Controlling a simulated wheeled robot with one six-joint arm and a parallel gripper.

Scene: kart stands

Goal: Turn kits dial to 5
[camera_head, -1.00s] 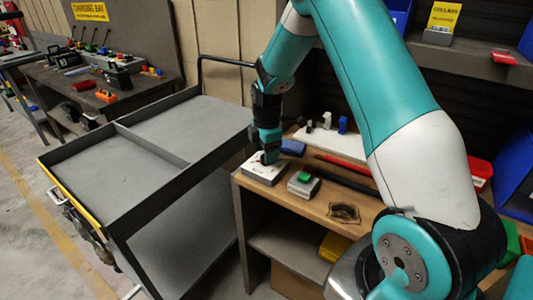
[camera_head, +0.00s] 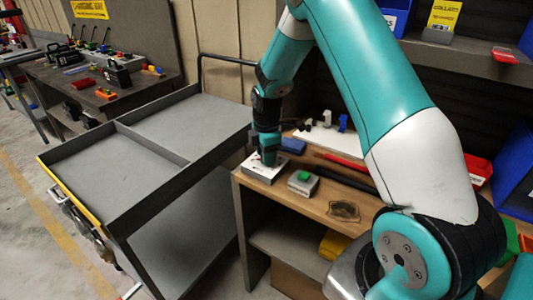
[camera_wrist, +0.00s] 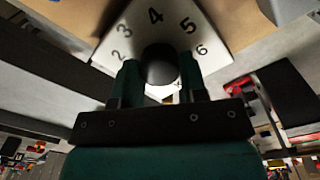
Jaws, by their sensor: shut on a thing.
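The kits dial (camera_head: 258,172) is a pale box on the wooden bench, near its left front corner. My fingers hide part of the face. I cannot make out which number the knob points to.
A grey box with a green button (camera_head: 303,181) stands just right of the dial. A blue block (camera_head: 292,146) lies behind, and a dark bar (camera_head: 345,178) to the right. A grey two-part cart (camera_head: 200,125) stands close on the left.

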